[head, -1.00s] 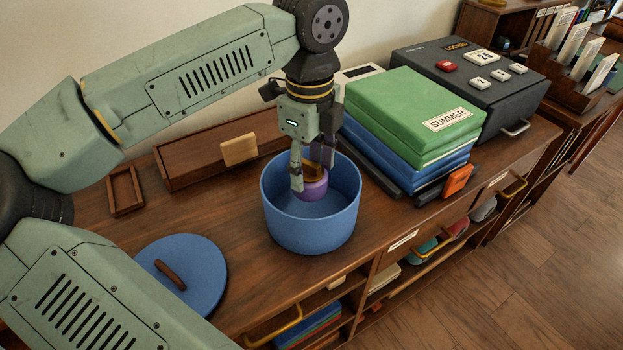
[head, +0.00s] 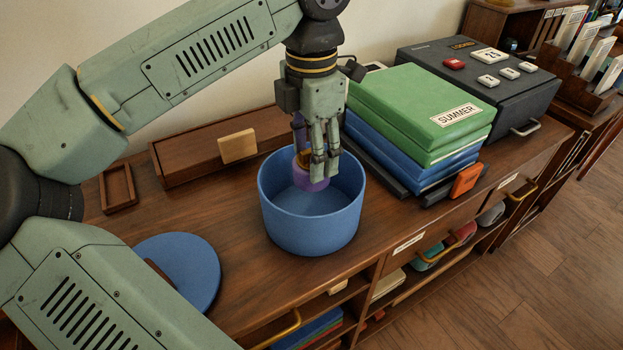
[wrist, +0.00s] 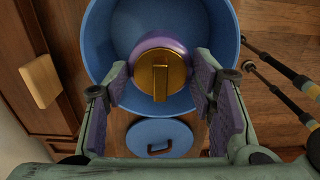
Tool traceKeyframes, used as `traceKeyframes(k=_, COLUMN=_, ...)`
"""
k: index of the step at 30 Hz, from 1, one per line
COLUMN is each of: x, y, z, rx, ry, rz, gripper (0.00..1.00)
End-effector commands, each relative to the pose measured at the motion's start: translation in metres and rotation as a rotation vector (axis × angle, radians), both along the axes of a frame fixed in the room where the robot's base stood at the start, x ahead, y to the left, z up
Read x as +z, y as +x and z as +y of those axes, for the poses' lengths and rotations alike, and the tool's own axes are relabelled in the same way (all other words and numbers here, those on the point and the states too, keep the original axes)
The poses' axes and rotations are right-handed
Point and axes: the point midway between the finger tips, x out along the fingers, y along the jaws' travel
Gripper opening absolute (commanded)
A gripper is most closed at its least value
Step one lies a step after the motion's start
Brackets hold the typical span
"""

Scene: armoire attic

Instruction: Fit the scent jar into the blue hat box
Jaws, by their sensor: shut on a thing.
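The scent jar is purple (head: 303,180) with a gold top (wrist: 152,72). My gripper (head: 318,172) points down over the open blue hat box (head: 312,232) and is shut on the jar, one finger at each side in the wrist view. In the head view the jar shows within the box's opening, towards the back wall. In the wrist view it overlaps the lower part of the round box rim (wrist: 92,40). I cannot tell whether its base touches the box floor. The box's blue lid (head: 185,268) with a brown handle lies on the cabinet top.
Dark rods lie between box and stack.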

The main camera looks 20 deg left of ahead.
Motion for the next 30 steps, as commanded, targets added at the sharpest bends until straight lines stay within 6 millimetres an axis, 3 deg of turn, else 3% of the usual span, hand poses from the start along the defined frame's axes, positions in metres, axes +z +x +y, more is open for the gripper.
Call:
traceKeyframes(k=6, x=-0.04, y=-0.001, z=0.0, rx=-0.007, ry=-0.002, rz=0.003, gripper=0.05)
traceKeyframes(k=19, x=-0.087, y=-0.001, z=0.0, rx=-0.004, ry=-0.002, rz=0.002, gripper=0.05)
traceKeyframes(k=30, x=-0.096, y=0.0, z=0.0, rx=-0.003, ry=0.0, rz=-0.001, gripper=0.05)
